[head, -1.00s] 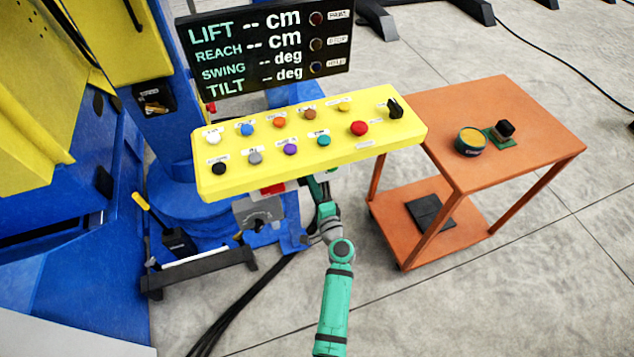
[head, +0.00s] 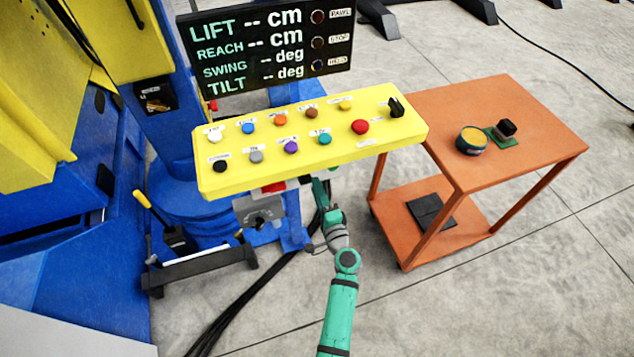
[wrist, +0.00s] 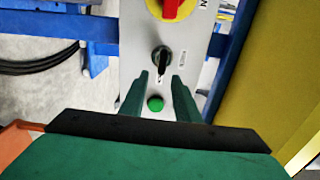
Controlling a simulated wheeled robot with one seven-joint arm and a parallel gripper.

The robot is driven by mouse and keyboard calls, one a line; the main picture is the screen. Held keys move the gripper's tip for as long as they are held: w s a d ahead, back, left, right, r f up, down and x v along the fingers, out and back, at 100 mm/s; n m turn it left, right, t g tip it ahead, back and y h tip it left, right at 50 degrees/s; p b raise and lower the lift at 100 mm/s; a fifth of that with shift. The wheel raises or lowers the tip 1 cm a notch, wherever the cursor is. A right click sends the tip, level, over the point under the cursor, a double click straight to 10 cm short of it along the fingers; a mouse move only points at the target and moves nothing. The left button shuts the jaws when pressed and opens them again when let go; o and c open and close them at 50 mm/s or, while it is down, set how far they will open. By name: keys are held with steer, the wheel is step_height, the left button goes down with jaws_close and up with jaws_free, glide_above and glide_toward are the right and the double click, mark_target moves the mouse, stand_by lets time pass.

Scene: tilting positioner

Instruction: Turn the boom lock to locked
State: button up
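A black selector knob (wrist: 160,60) with a pale mark stands on a grey panel (wrist: 138,30) in the wrist view. The labels beside it are too small to read, so I cannot confirm that it is the boom lock. My gripper (wrist: 160,77) is open, with one green finger on each side just below the knob in the picture. In the head view my gripper (head: 320,190) is partly hidden below the yellow console (head: 300,172), which hides the grey panel's front.
A red-and-yellow rotary switch (wrist: 170,8) sits above the knob and a green button (wrist: 155,103) below it. The console carries coloured buttons and another black knob (head: 396,107). An orange cart (head: 450,100) stands at right. A dark display (head: 265,45) is behind.

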steer(key=v, duration=0.7)
steer(key=shift+s, duration=0.25)
steer(key=shift+d, duration=0.1)
